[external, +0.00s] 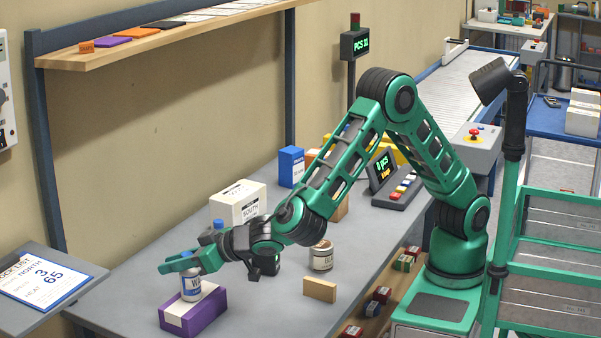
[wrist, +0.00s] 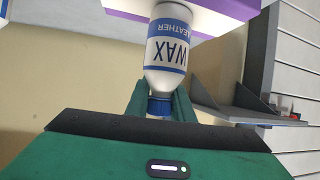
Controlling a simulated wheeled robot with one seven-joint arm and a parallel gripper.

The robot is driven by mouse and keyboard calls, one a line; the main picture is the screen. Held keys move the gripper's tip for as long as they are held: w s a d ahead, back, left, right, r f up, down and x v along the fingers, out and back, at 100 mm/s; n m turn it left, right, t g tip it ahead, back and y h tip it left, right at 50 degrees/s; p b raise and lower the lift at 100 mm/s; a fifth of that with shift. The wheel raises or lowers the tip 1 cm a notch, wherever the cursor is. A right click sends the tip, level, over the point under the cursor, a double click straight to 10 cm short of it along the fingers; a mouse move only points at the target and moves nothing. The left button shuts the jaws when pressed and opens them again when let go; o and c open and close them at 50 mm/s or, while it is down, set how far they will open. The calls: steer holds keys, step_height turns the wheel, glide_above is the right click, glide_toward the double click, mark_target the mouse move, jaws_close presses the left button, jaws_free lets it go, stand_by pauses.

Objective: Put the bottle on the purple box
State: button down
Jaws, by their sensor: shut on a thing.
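The bottle (external: 191,284) is white with a blue band and lettering, and stands upright over the purple box (external: 207,318). In the external view its base appears to meet the box's top; I cannot tell for sure if it bears on it. The bottle (wrist: 167,50) shows upside down in the wrist view, reading "WAX", with a blue cap. My gripper (external: 188,262) is shut on the bottle near its cap; the fingers (wrist: 160,100) flank the cap and neck. The purple box (wrist: 225,8) shows at the top of the wrist view, its far side out of frame.
Behind my wrist are a white box (external: 240,203) and another blue-capped item (external: 218,226). A jar (external: 321,256) and a tan block (external: 320,290) stand to the right. A blue box (external: 291,166) is farther back.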

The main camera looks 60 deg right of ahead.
steer(key=c, duration=1.5)
jaws_free()
steer(key=shift+f, duration=0.1)
steer(key=shift+c, duration=0.2)
steer(key=shift+r, duration=0.2)
steer(key=v, duration=1.2)
steer(key=shift+f, duration=0.1)
